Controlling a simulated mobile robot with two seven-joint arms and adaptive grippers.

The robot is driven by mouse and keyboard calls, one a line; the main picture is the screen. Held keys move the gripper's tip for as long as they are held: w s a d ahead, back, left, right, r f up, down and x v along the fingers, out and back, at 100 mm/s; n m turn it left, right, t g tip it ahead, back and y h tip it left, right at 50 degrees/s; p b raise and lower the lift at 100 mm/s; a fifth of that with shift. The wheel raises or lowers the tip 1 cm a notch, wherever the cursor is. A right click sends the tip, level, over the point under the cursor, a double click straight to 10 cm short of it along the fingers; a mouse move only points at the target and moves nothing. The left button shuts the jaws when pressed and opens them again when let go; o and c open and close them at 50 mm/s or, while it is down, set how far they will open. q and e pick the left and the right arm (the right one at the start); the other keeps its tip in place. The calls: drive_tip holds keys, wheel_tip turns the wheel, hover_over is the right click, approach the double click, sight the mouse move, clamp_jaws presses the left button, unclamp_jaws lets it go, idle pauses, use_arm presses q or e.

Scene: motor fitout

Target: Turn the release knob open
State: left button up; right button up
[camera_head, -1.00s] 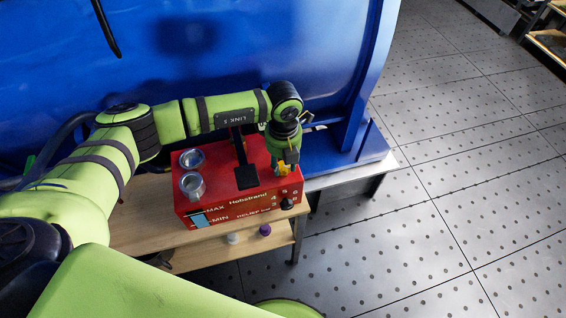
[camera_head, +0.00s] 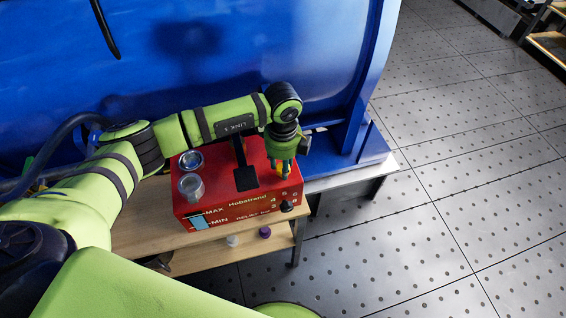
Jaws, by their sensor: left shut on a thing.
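A red box-shaped pump unit (camera_head: 234,206) stands on the wooden bench, with printed lettering and a scale on its front. A small yellow piece, which I take for the release knob (camera_head: 285,172), shows on the right of its top, mostly hidden by my fingers. My left gripper (camera_head: 284,168) points down over it and is shut on it. A black dial (camera_head: 286,206) sits low at the front right corner, below the gripper and apart from it. My right gripper is not in view.
Two metal cylinders (camera_head: 191,187) stand on the left of the box top. A black lever (camera_head: 244,175) lies between them and my gripper. A blue machine (camera_head: 230,60) rises behind. White and purple items (camera_head: 265,231) stand on the lower shelf (camera_head: 205,256). The floor at right is clear.

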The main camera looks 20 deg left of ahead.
sight(281, 166)
use_arm(q)
drive_tip(key=shift+w+a+r+n, duration=0.1)
drive_tip(key=shift+w+n, duration=0.05)
drive_tip(key=shift+n, duration=0.65)
drive_tip(key=shift+w+a+r+n, duration=0.1)
drive_tip(key=shift+n, duration=0.7)
drive_tip(key=o, duration=1.1)
drive_tip(key=shift+o, duration=0.2)
drive_tip(key=shift+s+a+f, duration=0.1)
drive_tip(key=shift+f, duration=0.05)
drive_tip(key=shift+r, duration=0.45)
wheel_tip(281, 166, up, 11)
drive_tip(key=shift+r, duration=0.1)
